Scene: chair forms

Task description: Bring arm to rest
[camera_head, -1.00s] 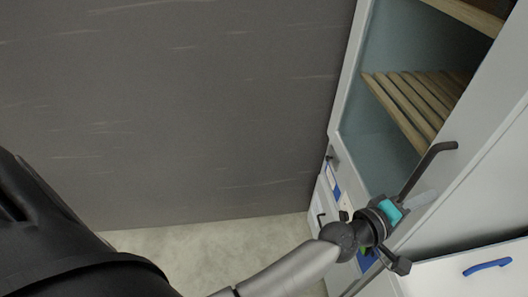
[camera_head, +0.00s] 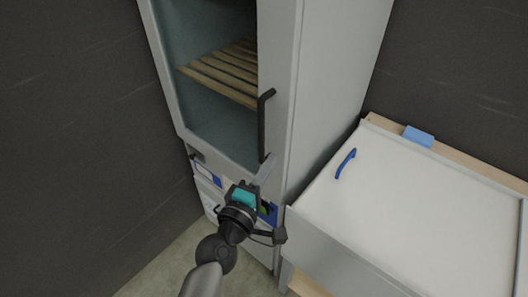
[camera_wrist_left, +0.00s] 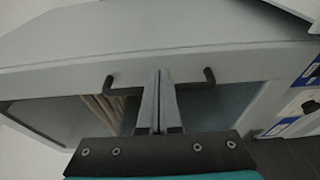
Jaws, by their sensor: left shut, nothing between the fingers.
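My left gripper (camera_head: 262,172) shows low in the middle of the head view, its arm rising from the bottom edge. Its grey fingers are shut and empty, in front of the tall cabinet (camera_head: 335,75). The fingertips are near the lower end of the dark upright handle (camera_head: 263,125). In the left wrist view the shut fingers (camera_wrist_left: 159,80) cover the middle of the handle (camera_wrist_left: 118,91), whose two ends show on either side. I cannot tell whether the fingers touch it. My right gripper is not in view.
Wooden slatted shelves (camera_head: 225,72) show inside the cabinet. A white-topped unit (camera_head: 420,205) with a blue handle (camera_head: 345,163) stands at the right, and a blue block (camera_head: 418,135) is at its back edge. Dark walls close the left and back. Some floor (camera_head: 165,270) is clear at lower left.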

